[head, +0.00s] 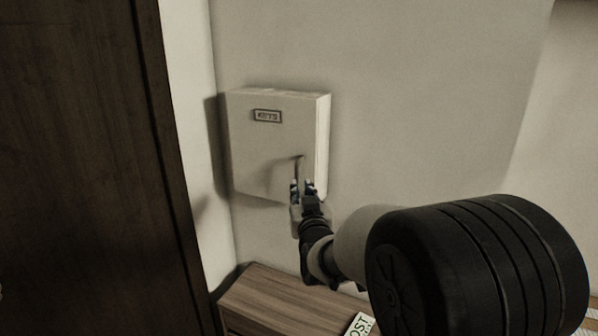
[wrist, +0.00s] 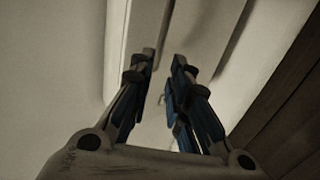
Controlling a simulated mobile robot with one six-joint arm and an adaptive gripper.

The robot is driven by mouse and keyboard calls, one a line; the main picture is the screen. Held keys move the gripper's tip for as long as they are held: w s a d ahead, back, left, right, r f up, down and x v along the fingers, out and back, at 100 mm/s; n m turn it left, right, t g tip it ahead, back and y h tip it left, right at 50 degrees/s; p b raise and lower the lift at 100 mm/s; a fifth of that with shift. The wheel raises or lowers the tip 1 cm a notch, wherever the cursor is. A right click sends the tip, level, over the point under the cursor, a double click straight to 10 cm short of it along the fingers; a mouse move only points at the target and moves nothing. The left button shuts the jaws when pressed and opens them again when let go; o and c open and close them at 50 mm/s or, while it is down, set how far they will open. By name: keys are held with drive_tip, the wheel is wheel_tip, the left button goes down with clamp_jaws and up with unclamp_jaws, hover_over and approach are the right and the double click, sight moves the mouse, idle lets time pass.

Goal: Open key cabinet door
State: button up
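The key cabinet (head: 270,150) is a pale box on the wall with a small "KEYS" label on its front. Its door looks shut. A thin dark upright handle (head: 299,166) is on the lower right of the door front. My gripper (head: 303,187) is just below the handle, close to the lower right of the cabinet. In the wrist view my gripper (wrist: 160,68) is open, with a gap between its blue-padded fingers. A narrow bar, likely the handle (wrist: 160,28), rises beyond the fingertips there. I cannot tell whether the fingers touch it.
A wooden cabinet top (head: 285,300) is below the key cabinet, with a partly hidden sign (head: 360,325) on it. A dark wooden door or panel (head: 85,170) stands at the left. The wall (head: 430,90) right of the cabinet is bare.

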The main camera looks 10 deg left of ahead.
sight(297, 176)
drive_tip(key=p+x, duration=0.2)
drive_tip(key=x, duration=0.8)
drive_tip(key=shift+w, duration=0.15)
drive_tip(key=shift+c, duration=0.3)
clamp_jaws()
